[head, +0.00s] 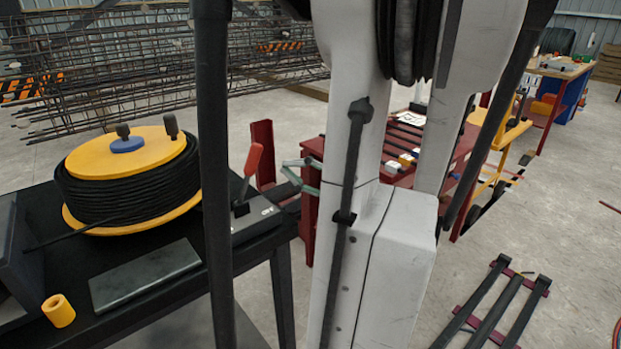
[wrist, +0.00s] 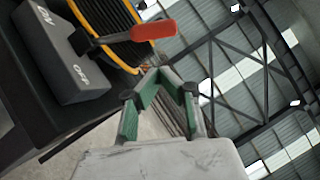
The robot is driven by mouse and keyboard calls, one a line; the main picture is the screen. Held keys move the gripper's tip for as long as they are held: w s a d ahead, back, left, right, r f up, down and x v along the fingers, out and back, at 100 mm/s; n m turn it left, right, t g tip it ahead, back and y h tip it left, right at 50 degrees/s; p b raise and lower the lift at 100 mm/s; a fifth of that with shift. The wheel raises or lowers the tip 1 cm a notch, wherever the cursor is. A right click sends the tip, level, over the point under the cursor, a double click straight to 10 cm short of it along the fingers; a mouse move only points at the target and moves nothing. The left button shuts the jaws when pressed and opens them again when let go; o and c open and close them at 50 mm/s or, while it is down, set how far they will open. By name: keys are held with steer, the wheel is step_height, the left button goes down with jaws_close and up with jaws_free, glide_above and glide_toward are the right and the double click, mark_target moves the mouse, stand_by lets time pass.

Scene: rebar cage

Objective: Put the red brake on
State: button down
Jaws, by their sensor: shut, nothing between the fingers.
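The red brake lever (head: 253,159) stands up from a grey box (head: 257,216) on the black table, its handle leaning slightly right in the head view. In the wrist view the red handle (wrist: 153,30) is at top centre, and its box (wrist: 72,60) carries the words ON and OFF. I cannot tell which setting the lever is at. My gripper (head: 287,163), with green-padded fingers, is just right of the handle in the head view and apart from it. In the wrist view its fingertips (wrist: 170,74) come together, shut and empty, below the handle.
A yellow cable reel (head: 130,165) wound with black cable stands on the table left of the lever. A grey plate (head: 145,275) and a yellow cylinder (head: 59,310) lie in front. A red table (head: 460,165) stands behind my arm. Rebar cages (head: 120,75) fill the back left.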

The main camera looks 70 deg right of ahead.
mark_target(248, 176)
steer(key=shift+w+a+r, duration=0.45)
steer(key=shift+w+a, duration=0.25)
steer(key=shift+w, duration=0.05)
steer(key=shift+w+a+r, duration=0.45)
steer(key=shift+w+a, duration=0.25)
steer(key=shift+r, duration=0.15)
